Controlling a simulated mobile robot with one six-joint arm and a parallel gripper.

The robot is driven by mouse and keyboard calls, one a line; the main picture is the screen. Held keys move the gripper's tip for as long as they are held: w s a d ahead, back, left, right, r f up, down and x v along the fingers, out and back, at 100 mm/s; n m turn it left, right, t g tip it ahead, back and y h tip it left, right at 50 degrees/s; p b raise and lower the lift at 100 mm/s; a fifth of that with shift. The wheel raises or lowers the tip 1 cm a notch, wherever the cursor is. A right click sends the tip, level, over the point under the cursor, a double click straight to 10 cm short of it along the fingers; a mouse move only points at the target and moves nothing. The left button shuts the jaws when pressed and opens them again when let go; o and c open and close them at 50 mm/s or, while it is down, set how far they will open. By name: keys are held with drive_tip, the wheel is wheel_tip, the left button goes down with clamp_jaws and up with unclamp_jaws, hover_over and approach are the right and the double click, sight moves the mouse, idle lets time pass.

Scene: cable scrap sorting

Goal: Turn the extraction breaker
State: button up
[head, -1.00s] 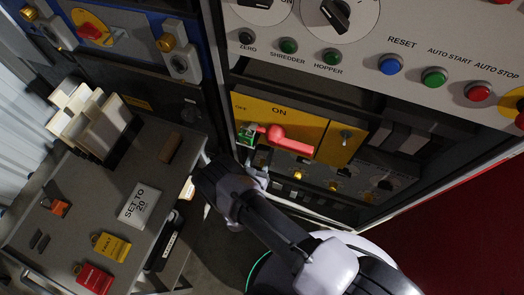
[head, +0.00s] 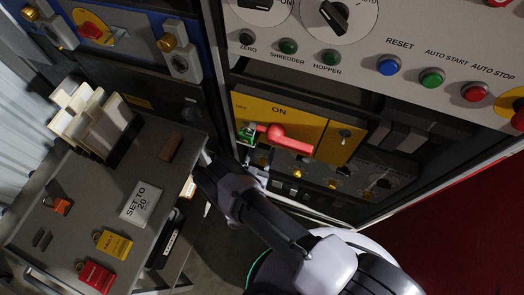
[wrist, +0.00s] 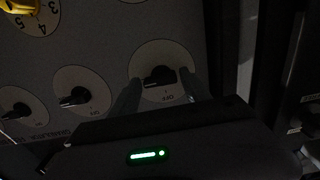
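In the wrist view, a black rotary breaker knob (wrist: 160,77) sits on a pale round plate with "OFF" lettering. Its handle lies roughly sideways across the plate. My gripper (wrist: 161,80) is open, with one dark finger on each side of this knob. I cannot tell whether the fingers touch it. Two similar knobs, a middle one (wrist: 74,97) and a left one (wrist: 18,111), are in the same row.
A red lever handle (head: 287,139) on a yellow panel (head: 325,130) is above my arm in the head view. A grey cart top (head: 85,205) with tags and a "SET TO 20" card (head: 141,204) stands at left. A yellow knob (wrist: 18,6) is in the wrist view's corner.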

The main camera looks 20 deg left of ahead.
drive_tip(key=shift+o, duration=0.8)
drive_tip(key=s+a+p, duration=0.1)
drive_tip(key=s+p, duration=0.2)
drive_tip(key=s, duration=1.4)
drive_tip(key=shift+s+a, duration=0.15)
drive_tip(key=shift+s, duration=0.05)
